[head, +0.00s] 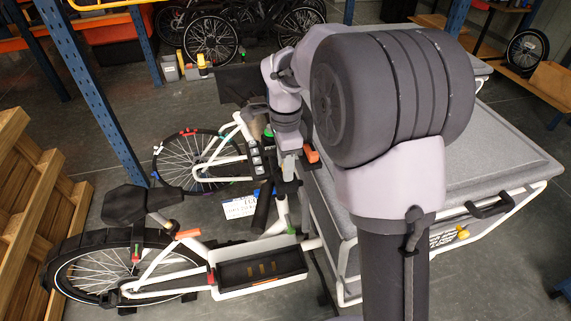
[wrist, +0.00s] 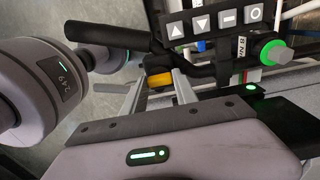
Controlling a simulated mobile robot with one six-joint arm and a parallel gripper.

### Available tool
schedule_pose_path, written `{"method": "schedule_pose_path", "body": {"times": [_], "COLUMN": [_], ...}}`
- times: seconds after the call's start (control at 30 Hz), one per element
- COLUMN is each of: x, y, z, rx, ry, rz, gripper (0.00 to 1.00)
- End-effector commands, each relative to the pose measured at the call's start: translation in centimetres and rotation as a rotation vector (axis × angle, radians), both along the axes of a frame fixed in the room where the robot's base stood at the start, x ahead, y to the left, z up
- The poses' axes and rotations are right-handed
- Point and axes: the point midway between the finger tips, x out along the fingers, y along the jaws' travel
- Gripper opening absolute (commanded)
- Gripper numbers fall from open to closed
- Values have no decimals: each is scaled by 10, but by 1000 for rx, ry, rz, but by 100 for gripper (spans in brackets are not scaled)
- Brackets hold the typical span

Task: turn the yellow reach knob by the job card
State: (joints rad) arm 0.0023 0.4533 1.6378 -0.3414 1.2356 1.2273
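The yellow reach knob (wrist: 160,79) shows in the wrist view on the dark handlebar parts, just below the black grip. My gripper (wrist: 161,72) is open, with one silver finger on each side of the knob. A gap shows between the fingers; I cannot tell if either touches the knob. In the head view my gripper (head: 289,172) is over the bike's handlebar, and I cannot make out the knob there. A white job card (head: 241,207) with blue and dark print shows below the handlebar, its text too small to read fully.
A button pad (wrist: 213,22) and a green-ringed knob (wrist: 276,53) are close to the right of my fingers. The white bike (head: 260,275) stands beside a grey-lidded cart (head: 480,160). A blue rack post (head: 105,115) and wooden crates (head: 35,215) are left.

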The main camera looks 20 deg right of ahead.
Motion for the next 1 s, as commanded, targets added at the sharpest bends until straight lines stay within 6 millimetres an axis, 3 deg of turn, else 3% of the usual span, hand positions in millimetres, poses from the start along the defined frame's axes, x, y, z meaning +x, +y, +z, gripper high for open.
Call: {"method": "schedule_pose_path", "body": {"times": [0.07,0.47,1.0], "x": [0,0,0], "y": [0,0,0], "z": [0,2,3], "rx": [0,0,0], "ry": [-1,-1,0], "rz": [0,80,553], "gripper": [0,0,0]}}
